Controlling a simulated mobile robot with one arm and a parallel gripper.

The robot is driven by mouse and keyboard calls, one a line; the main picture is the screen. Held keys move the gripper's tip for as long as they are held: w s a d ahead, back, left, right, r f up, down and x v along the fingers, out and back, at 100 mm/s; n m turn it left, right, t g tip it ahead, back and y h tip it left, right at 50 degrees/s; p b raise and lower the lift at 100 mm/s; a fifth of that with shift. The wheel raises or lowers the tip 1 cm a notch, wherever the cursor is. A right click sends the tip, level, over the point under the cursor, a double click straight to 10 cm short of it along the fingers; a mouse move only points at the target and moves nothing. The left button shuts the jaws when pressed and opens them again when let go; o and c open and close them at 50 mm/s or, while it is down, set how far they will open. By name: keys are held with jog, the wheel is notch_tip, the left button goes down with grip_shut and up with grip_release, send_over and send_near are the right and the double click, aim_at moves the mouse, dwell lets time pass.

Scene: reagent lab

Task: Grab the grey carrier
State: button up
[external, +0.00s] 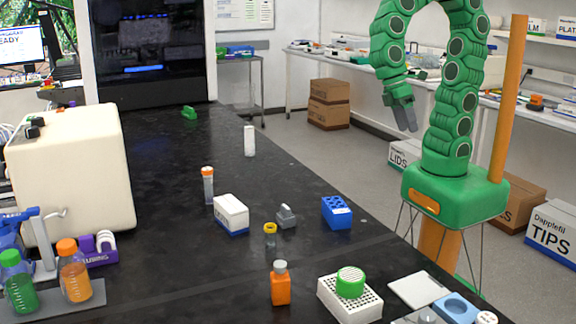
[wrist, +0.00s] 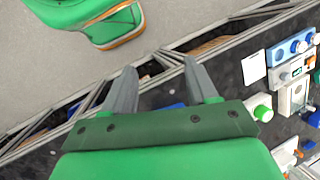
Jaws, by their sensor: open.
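A small grey block with a raised, light-topped grip, which looks like the grey carrier (external: 286,216), sits on the black bench in the external view. It stands between a white box with a blue base and a blue block, just behind a yellow-capped vial. My gripper (external: 404,112) hangs high up to the right of the carrier, well apart from it, past the bench's right edge. In the wrist view my gripper (wrist: 159,72) has its two grey fingers spread with nothing between them. I cannot make out the carrier in the wrist view.
Near the carrier are the white box (external: 231,214), yellow-capped vial (external: 270,238), blue block (external: 337,212) and orange-capped tube (external: 208,186). An orange bottle (external: 280,284) and a white rack (external: 349,302) with a green-lidded item stand in front. The bench behind is mostly clear.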

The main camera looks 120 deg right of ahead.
jog(key=w+a+f+m+y, duration=0.1)
jog(key=w+a+m+y, duration=0.25)
jog(key=w, duration=0.65)
jog(key=m+t+y, duration=0.6)
jog(key=m+t, duration=0.1)
jog(key=m, duration=0.9)
send_near(286, 205)
jog(key=a, duration=0.1)
jog(key=w+a, duration=0.1)
jog(key=a, duration=0.1)
jog(key=shift+w+f+h, duration=0.25)
jog(key=shift+w+a+f, duration=0.15)
jog(key=shift+f, duration=0.05)
jog(key=shift+s+x, duration=0.15)
jog(key=shift+x, duration=1.65)
jog(key=shift+s+x, duration=0.2)
jog(key=shift+x, duration=1.6)
jog(key=shift+f, duration=0.1)
grip_shut()
